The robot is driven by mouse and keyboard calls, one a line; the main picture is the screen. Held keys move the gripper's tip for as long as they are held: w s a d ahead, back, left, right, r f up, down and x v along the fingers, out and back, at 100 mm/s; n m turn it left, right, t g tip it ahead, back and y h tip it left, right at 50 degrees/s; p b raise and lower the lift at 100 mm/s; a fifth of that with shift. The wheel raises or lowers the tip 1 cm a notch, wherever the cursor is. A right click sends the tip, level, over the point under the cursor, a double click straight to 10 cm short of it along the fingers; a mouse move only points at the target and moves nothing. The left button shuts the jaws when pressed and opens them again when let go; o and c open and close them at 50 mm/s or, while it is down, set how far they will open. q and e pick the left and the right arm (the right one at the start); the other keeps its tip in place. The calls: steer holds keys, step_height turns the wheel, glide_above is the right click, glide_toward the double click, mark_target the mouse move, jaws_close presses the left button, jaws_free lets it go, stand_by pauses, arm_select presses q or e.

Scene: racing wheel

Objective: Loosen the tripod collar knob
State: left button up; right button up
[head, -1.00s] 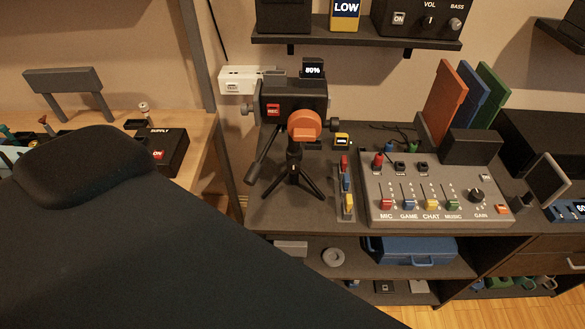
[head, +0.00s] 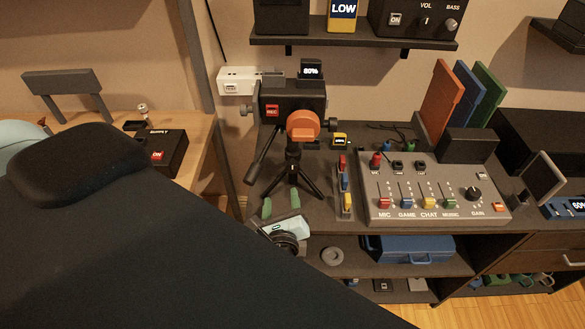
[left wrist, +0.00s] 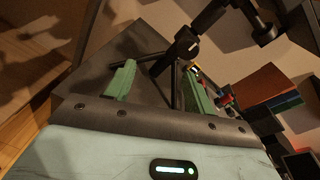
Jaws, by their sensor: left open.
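A small black tripod (head: 293,180) stands on the dark desk and carries a black camera (head: 292,97) with an orange round front. The dark collar (head: 292,151) is just under the camera; its knob is too small to make out surely. The tripod also shows in the left wrist view (left wrist: 176,80), with a dark column rising from it. My left gripper (head: 281,204) is open and empty at the desk's front edge, in front of and below the tripod. Its green fingers (left wrist: 160,86) point toward the tripod legs. My right gripper is not in view.
A grey mixer panel (head: 432,190) and a strip of coloured switches (head: 345,185) stand right of the tripod. A white box (head: 240,80) is behind the camera at left. A shelf (head: 350,43) hangs above. A blue case (head: 415,250) lies on the shelf below the desk.

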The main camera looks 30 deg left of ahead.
mark_target(292, 170)
arm_select(q)
steer(key=w+m, duration=0.1)
steer(key=w, duration=0.1)
steer(key=w+a+r+m+t, duration=0.1)
steer(key=w, duration=0.2)
steer(key=w+r+m+t+p, duration=0.1)
steer(key=w, duration=0.1)
steer(key=shift+w+a+r, duration=0.15)
steer(key=shift+w+a, duration=0.15)
steer(key=shift+a, duration=0.1)
steer(key=shift+w+a, duration=0.35)
steer(key=shift+w, duration=0.25)
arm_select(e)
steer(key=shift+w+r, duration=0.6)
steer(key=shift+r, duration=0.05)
arm_select(q)
steer(key=shift+c, duration=0.3)
steer(key=c, duration=0.9)
